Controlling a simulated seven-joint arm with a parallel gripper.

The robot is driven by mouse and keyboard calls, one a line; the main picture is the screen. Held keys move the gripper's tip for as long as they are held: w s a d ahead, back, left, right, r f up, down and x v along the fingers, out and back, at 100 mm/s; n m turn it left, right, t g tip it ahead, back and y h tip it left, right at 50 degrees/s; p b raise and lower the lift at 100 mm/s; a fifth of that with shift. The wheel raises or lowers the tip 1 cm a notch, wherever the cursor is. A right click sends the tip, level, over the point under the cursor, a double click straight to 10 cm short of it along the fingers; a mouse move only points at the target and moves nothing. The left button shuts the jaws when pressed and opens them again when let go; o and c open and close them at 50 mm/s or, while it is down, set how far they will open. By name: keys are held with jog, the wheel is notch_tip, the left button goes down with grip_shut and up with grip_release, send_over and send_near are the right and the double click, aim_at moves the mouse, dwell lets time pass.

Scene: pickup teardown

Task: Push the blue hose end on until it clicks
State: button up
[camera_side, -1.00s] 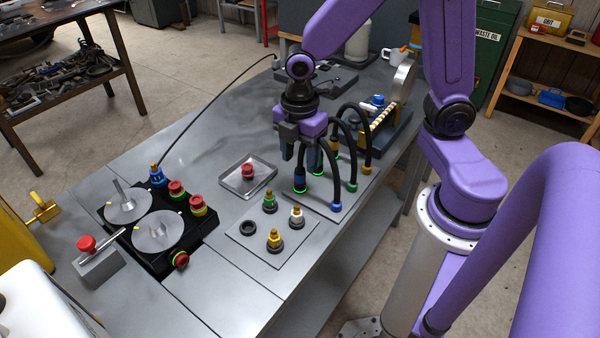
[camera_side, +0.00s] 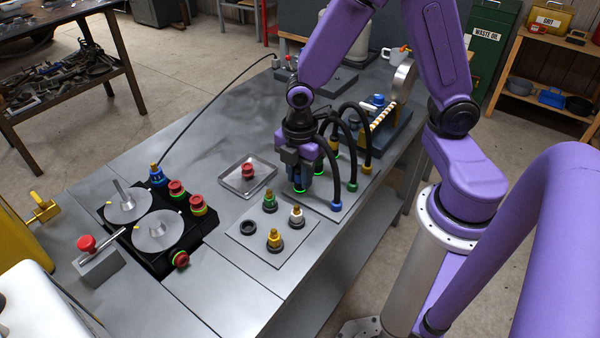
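Three black arched hoses stand on a grey plate (camera_side: 322,207) right of the table's middle. The near hose has a blue collar (camera_side: 336,205) at its right end. Its left end (camera_side: 299,184) shows a little blue above a glowing green ring on the plate. My gripper (camera_side: 298,176) is down at that left end, its fingers beside or around it and hiding most of it. I cannot tell whether the fingers are closed on it. The other hoses have a green collar (camera_side: 351,187) and a yellow collar (camera_side: 367,169) at their right ends.
A plate with green, white and yellow fittings (camera_side: 270,235) lies in front. A tray (camera_side: 240,190) with a red cap (camera_side: 248,171) is left of my gripper. A black block (camera_side: 158,238) with discs and knobs is further left. Bare table lies behind the tray.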

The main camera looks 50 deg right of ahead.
jog(key=o, duration=0.4)
grip_shut()
jog(key=shift+r, duration=1.05)
jog(key=shift+r, duration=2)
jog(key=w+a+r, duration=0.4)
jog(key=w+a, duration=0.5)
jog(key=w, duration=0.3)
jog(key=w+a+r, duration=0.4)
jog(key=w+a, duration=0.6)
jog(key=w, duration=0.2)
jog(key=shift+w, duration=0.4)
